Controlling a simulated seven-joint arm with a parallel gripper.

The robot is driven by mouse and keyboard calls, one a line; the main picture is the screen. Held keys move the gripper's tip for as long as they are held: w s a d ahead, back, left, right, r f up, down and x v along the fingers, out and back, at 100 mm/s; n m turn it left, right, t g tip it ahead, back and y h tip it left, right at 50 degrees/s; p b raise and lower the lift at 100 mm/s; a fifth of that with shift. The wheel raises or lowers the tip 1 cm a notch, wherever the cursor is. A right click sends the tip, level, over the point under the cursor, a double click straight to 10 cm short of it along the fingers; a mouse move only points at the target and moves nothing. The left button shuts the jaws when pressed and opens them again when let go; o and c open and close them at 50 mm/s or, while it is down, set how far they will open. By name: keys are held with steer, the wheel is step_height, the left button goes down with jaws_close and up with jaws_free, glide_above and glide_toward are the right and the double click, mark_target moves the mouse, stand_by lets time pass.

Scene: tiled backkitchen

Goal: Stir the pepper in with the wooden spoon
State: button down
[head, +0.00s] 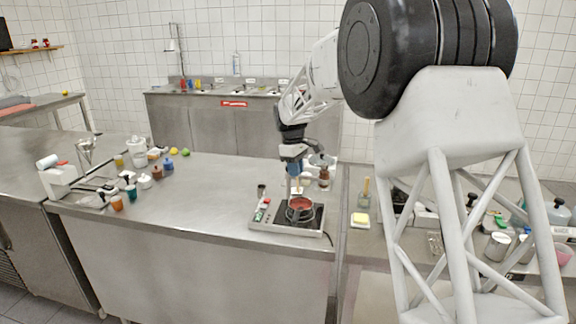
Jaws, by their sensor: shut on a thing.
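A small dark pot (290,215) with red contents stands on a hot plate (262,226) near the front edge of the steel counter. My gripper (295,182) is above the pot, pointing down. It is shut on a thin pale upright piece, which I take to be the wooden spoon (299,189). The spoon is small in the picture, and its lower end is at or in the red contents; I cannot tell how deep. I cannot make out any pepper in the pot.
Several jars and bottles, among them a blue one (168,165), stand on the counter's left part. A brown bottle (324,177) stands behind the pot. A small dark cup (261,190) is left of it. The counter between the jars and hot plate is clear.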

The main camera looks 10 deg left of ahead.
mark_target(298, 185)
steer(key=shift+s+d+f, duration=0.1)
steer(key=shift+s+d, duration=0.35)
steer(key=shift+d, duration=0.05)
steer(key=shift+f, duration=0.2)
steer(key=shift+f, duration=2.9)
steer(key=shift+w, duration=0.15)
